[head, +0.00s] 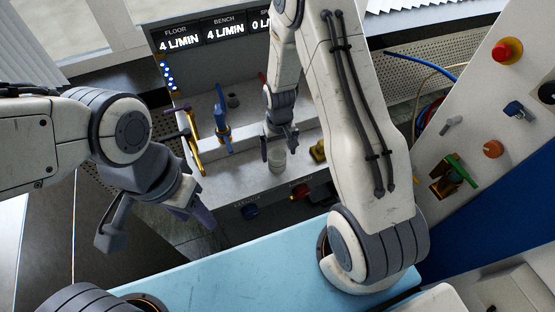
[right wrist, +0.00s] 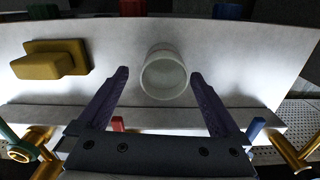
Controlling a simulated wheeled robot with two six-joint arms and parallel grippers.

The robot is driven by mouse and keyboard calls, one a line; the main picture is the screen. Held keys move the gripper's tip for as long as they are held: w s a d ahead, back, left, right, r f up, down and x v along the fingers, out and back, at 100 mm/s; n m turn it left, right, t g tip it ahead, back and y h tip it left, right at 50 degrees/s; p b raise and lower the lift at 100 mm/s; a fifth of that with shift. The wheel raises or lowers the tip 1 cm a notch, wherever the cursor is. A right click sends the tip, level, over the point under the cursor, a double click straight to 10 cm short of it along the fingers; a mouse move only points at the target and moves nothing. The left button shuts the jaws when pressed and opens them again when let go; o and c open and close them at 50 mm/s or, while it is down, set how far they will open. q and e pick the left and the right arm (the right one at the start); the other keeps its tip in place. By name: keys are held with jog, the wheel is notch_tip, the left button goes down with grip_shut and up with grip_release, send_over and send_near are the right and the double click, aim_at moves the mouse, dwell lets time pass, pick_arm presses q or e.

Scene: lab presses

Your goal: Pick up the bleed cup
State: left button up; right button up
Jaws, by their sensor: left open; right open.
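The bleed cup is most likely the small pale translucent cup (head: 277,160) standing upright on the grey bench top in the head view. In the right wrist view the cup (right wrist: 165,75) sits just beyond and between the fingertips, with its round rim facing the camera. My right gripper (head: 280,143) is open above and beside the cup; its fingers (right wrist: 160,80) appear on either side with gaps, and I see no contact. My left gripper (head: 155,225) is open and empty at the left, away from the bench.
A yellow block-shaped part (right wrist: 50,60) lies near the cup. A blue-handled part (head: 222,125) and a yellow lever (head: 192,145) stand left of my right gripper. Red and blue knobs (head: 299,191) line the bench front. A sloped panel (head: 475,130) with valves stands at right.

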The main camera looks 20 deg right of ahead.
jog(key=shift+w+a+f+p, duration=0.1)
jog(key=shift+f+p, duration=0.1)
jog(key=shift+f, duration=0.7)
jog(key=shift+s+a+f+p, duration=0.1)
jog(key=shift+f+p, duration=0.1)
jog(key=shift+f, duration=0.7)
jog(key=shift+w+a+f+p, duration=0.1)
jog(key=shift+f+p, duration=0.1)
jog(key=shift+f, duration=0.7)
jog(key=c, duration=1.3)
jog(key=shift+r, duration=0.15)
